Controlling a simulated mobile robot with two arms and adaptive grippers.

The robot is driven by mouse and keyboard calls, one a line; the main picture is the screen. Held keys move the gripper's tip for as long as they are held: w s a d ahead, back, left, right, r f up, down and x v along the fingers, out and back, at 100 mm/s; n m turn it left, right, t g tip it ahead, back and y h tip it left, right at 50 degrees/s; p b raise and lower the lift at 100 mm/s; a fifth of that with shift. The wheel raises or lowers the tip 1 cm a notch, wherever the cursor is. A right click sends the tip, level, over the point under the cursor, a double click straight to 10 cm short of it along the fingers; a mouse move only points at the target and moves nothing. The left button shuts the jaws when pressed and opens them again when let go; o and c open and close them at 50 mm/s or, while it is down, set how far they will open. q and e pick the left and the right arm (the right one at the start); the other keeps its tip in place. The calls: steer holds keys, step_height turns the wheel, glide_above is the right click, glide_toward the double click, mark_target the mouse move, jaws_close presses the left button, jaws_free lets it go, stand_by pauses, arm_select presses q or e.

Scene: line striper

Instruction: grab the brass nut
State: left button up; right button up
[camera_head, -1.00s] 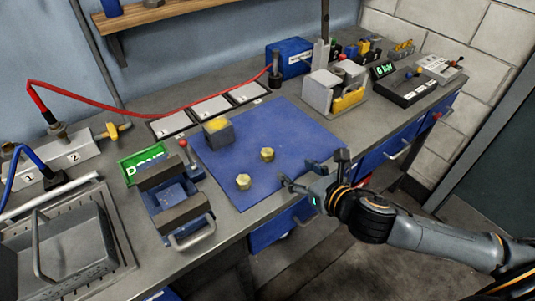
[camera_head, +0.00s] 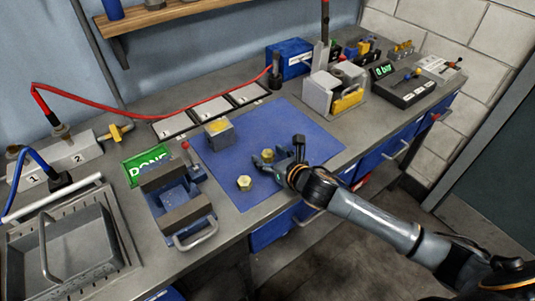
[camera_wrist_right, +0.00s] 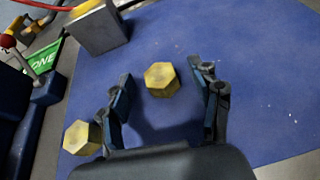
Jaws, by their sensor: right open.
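Two hexagonal brass nuts lie on the blue mat (camera_head: 222,160). The far nut (camera_head: 267,155) is partly hidden by my right gripper (camera_head: 279,151); the near nut (camera_head: 244,183) lies to its left, nearer the front edge. My right gripper is open and low over the mat. In the right wrist view the far nut (camera_wrist_right: 161,79) shows between the spread fingers, with mat visible on both sides of it. The other nut (camera_wrist_right: 82,139) is outside the left finger, close to it. My left gripper is not in view.
A grey block with a yellow top (camera_head: 219,131) stands at the mat's back left. A blue vise (camera_head: 177,195) with a red-knobbed lever is left of the mat. A grey tray (camera_head: 75,250) is at far left. The mat's right side is clear.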

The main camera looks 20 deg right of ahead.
steer(key=shift+c, duration=0.5)
steer(key=c, duration=1.1)
steer(key=shift+c, duration=0.7)
steer(key=shift+r, duration=0.1)
